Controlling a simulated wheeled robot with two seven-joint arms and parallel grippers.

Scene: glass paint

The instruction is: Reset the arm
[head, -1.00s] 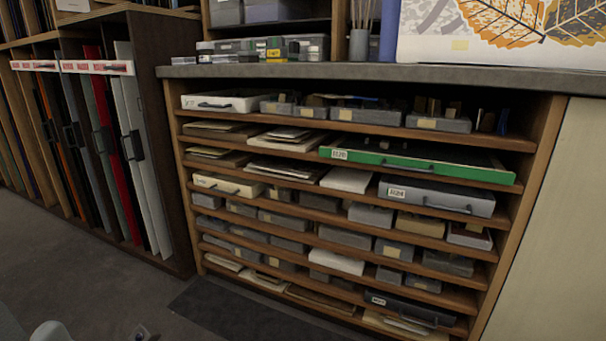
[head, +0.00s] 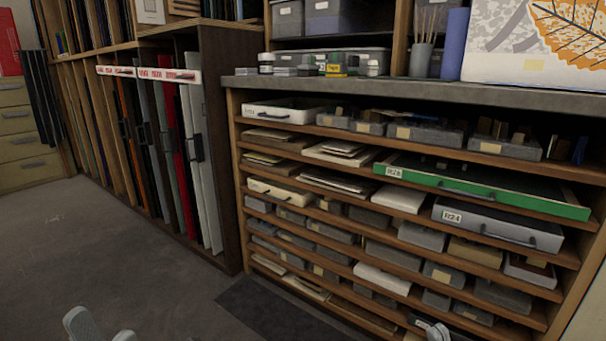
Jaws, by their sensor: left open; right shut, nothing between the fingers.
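My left gripper (head: 100,330) shows at the bottom left of the head view. Its two pale fingertips stand apart over the grey floor, with nothing between them. My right gripper (head: 437,332) just shows at the bottom edge, right of the middle, in front of the lowest shelves. Only its pale tip is in view; it is shut and empty. Most of both arms is below the picture.
A wooden shelf unit (head: 239,180) with several trays and boxes fills the right side. A green tray (head: 480,188) sticks out of it. Upright panels (head: 185,150) stand in a rack to the left. A dark mat (head: 262,310) lies before the shelves. The floor at left is clear.

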